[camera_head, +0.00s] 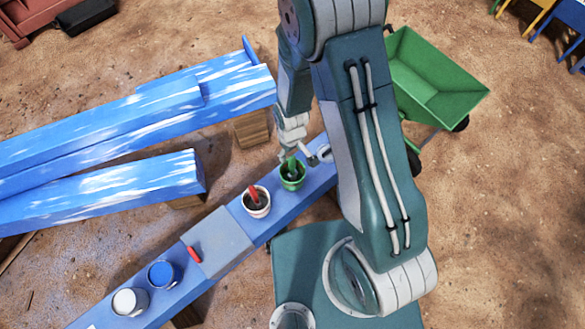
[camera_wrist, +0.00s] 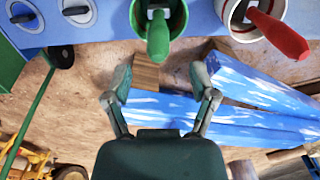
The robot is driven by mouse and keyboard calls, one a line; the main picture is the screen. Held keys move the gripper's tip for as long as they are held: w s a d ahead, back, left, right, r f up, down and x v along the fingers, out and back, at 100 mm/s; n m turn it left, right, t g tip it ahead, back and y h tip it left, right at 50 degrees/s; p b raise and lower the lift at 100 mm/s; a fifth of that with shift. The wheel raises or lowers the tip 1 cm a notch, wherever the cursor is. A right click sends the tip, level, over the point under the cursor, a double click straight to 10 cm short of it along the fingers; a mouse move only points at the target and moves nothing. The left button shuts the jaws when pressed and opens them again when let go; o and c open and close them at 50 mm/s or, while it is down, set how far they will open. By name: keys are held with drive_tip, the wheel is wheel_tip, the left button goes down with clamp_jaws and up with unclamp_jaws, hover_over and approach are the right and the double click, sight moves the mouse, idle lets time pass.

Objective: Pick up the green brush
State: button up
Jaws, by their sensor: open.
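The green brush (camera_head: 291,163) stands in a green pot (camera_head: 292,182) on a blue plank. In the wrist view the brush (camera_wrist: 158,38) shows at the top centre, its handle rising from the pot (camera_wrist: 176,14) toward the camera. My gripper (camera_wrist: 161,78) is open and empty, its two fingers spread apart. In the wrist view, the handle end lies just above the gap between the fingertips. In the head view my gripper (camera_head: 300,150) is close to the brush, and my arm hides part of the area around it. The bristles are hidden in the pot.
A white pot (camera_head: 257,208) with a red-handled brush (camera_head: 254,194) stands beside the green pot. Blue (camera_head: 163,274) and white (camera_head: 130,301) paint cans stand further along the plank. Blue-painted beams (camera_head: 100,190) lie at left. A green wheelbarrow (camera_head: 440,75) stands at upper right.

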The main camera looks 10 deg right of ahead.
sight(292, 156)
wheel_tip(292, 156, down, 5)
drive_tip(key=shift+f, duration=0.1)
drive_tip(key=shift+d, duration=0.1)
clamp_jaws()
